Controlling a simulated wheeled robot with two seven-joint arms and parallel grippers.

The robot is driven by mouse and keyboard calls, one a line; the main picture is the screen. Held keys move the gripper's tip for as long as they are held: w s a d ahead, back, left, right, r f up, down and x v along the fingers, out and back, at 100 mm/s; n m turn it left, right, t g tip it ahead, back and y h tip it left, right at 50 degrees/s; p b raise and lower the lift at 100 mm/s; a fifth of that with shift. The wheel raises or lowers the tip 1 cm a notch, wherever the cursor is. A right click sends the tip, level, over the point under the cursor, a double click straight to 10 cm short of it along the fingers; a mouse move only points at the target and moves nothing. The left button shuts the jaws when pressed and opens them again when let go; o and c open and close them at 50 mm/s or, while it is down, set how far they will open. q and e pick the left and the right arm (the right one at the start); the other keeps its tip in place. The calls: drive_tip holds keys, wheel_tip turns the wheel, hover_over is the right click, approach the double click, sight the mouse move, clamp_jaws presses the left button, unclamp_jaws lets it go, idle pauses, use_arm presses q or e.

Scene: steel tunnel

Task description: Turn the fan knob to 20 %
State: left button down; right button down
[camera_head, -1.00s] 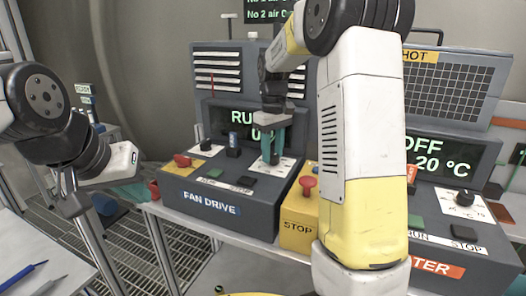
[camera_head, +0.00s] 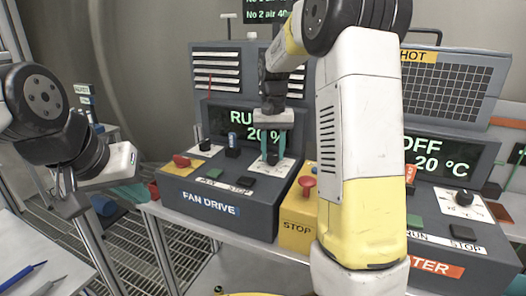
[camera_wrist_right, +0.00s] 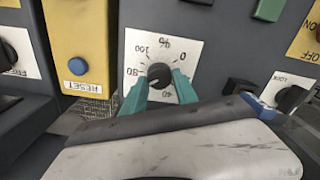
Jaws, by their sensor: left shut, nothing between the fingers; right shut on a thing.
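The dark grey fan drive box (camera_head: 222,219) stands on the bench in the head view. Its display (camera_head: 245,124) reads 20 % in green, with the word above partly hidden by my right arm. My right gripper (camera_head: 272,151) points down onto the box's white dial plate and is shut on the fan knob. In the right wrist view the black fan knob (camera_wrist_right: 158,73) sits between the teal fingers (camera_wrist_right: 160,88) on its percent scale. My left gripper (camera_head: 127,191) is shut and empty at the left, apart from the box.
A yellow box (camera_head: 298,233) with a red stop button stands right of the fan drive. The heater box (camera_head: 445,232) reads 20 °C behind my right arm.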

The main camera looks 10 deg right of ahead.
sight(273, 155)
drive_tip(key=shift+r, duration=0.1)
idle(0.4)
drive_tip(key=c, duration=0.9)
unclamp_jaws()
drive_tip(key=shift+c, duration=0.2)
wheel_tip(273, 155, up, 7)
drive_tip(key=shift+r, duration=0.4)
